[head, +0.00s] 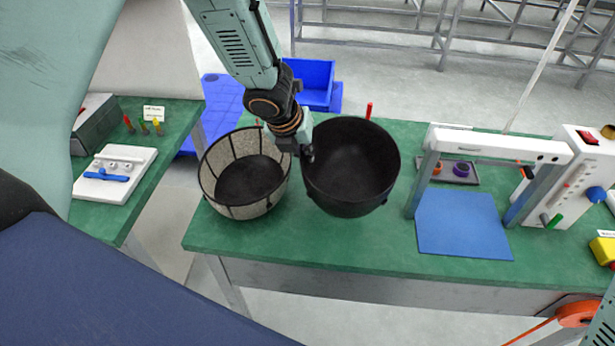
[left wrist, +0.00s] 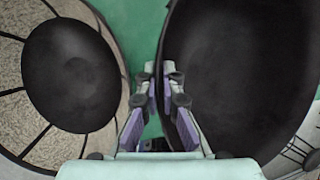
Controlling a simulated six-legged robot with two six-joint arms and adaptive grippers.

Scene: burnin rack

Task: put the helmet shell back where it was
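The helmet shell (head: 352,168) is a deep, matte black bowl with its open side up, over the left part of the green bench. It fills the right side of the left wrist view (left wrist: 240,75). My left gripper (head: 306,152) is at its left rim. In the left wrist view the two fingers (left wrist: 160,75) are close together with the rim between them, so the gripper looks shut on the shell wall. The shell's underside and any gap to the bench are hidden. My right gripper is not in view.
A round speckled basket (head: 270,200) with black ribs and a dark floor stands just left of the shell. A blue mat (head: 462,224) lies under a grey-white frame (head: 500,145) to the right. A red peg (head: 369,110) stands behind the shell. Bare green bench (head: 300,240) lies in front.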

